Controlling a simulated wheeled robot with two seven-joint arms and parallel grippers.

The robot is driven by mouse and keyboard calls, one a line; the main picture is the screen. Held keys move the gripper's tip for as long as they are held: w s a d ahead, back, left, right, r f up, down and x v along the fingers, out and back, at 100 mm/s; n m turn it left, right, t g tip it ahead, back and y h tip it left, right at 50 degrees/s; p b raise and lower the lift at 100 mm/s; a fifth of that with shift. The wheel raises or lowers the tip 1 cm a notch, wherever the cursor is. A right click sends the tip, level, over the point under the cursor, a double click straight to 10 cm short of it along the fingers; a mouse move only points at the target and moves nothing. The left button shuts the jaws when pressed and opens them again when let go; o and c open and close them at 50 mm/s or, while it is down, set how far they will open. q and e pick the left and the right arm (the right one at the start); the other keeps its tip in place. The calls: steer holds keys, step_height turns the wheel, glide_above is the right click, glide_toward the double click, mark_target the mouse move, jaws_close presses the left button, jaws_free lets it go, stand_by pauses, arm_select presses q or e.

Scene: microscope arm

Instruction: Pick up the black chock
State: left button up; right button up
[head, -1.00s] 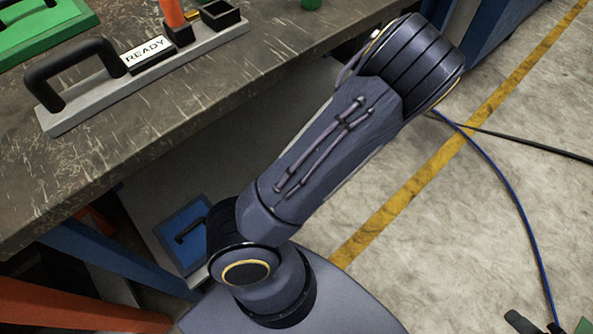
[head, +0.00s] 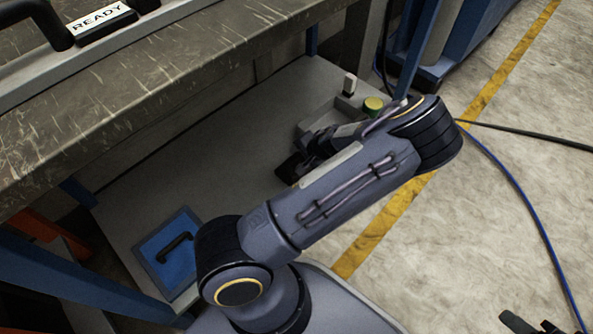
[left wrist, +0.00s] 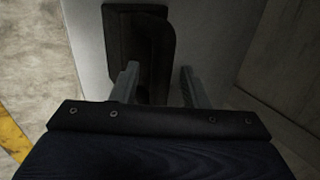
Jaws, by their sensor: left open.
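The black chock (left wrist: 150,45) shows in the left wrist view as a dark, rounded block on a pale grey surface. It lies just ahead of my left gripper (left wrist: 160,83), whose two grey fingers are apart. The left finger overlaps the chock's lower part in the picture; I cannot tell whether they touch. In the head view my left gripper (head: 308,155) reaches over the lower shelf, partly hidden by my forearm. A dark flat piece by its tips (head: 288,167) appears to be the chock. Dark tips at the bottom right edge look like my right gripper (head: 530,324), mostly cut off.
The grey lower shelf (head: 220,150) lies under a worn bench top (head: 180,80). On the shelf are a blue case with a black handle (head: 168,252), a green-topped round piece (head: 373,104) and a small white-topped piece (head: 349,83). Cables (head: 520,190) lie on the floor.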

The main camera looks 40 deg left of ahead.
arm_select(q)
steer(key=shift+a+f, duration=0.1)
steer(key=shift+c, duration=0.4)
jaws_close()
stand_by(0.9)
